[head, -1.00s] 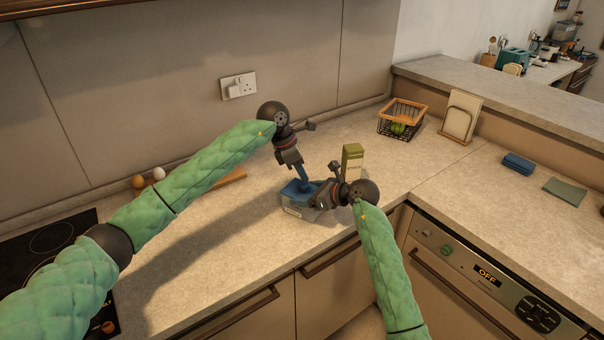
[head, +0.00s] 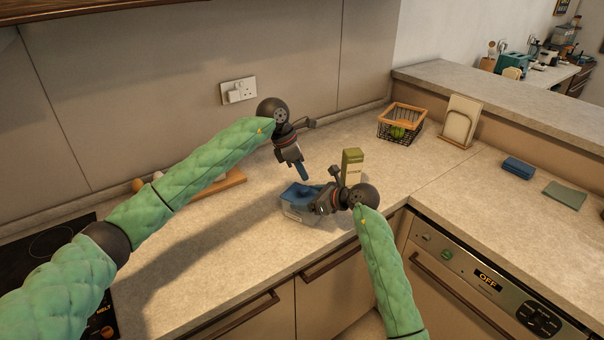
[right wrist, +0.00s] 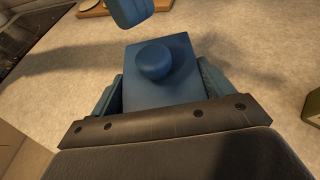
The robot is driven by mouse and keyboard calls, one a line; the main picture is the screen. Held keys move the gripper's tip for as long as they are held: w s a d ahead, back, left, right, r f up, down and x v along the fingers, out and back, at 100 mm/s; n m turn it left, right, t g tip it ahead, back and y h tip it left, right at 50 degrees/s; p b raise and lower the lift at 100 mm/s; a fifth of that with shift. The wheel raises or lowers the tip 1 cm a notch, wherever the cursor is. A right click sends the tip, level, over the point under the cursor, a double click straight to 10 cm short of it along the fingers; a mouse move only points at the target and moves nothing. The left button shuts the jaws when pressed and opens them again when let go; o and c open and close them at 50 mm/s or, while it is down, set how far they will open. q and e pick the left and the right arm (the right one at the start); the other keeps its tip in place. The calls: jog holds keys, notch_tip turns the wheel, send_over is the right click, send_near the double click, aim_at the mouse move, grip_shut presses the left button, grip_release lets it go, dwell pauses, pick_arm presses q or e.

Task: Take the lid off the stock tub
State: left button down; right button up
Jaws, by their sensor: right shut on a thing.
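The stock tub (head: 298,212) stands on the counter with a clear-looking body and a blue lid (head: 298,191) on top. In the right wrist view the lid (right wrist: 176,88) has a round blue knob (right wrist: 153,62). My right gripper (head: 318,204) is shut on the tub, its fingers on either side, and partly hides it. My left gripper (head: 302,172) is just above the lid, apart from the knob. Its blue fingertip shows at the top of the right wrist view (right wrist: 130,10). I cannot tell whether its jaws are open.
A green carton (head: 352,166) stands just behind the right gripper. A wooden board (head: 232,179) and eggs lie behind the left arm. A wire basket (head: 401,122) and a rack (head: 461,119) stand farther right. The front counter left of the tub is clear.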

aim_at(302, 187)
pick_arm(q)
jog(key=shift+r, duration=2)
pick_arm(e)
jog(key=o, duration=1.3)
jog(key=shift+o, duration=0.2)
jog(key=shift+d, duration=0.1)
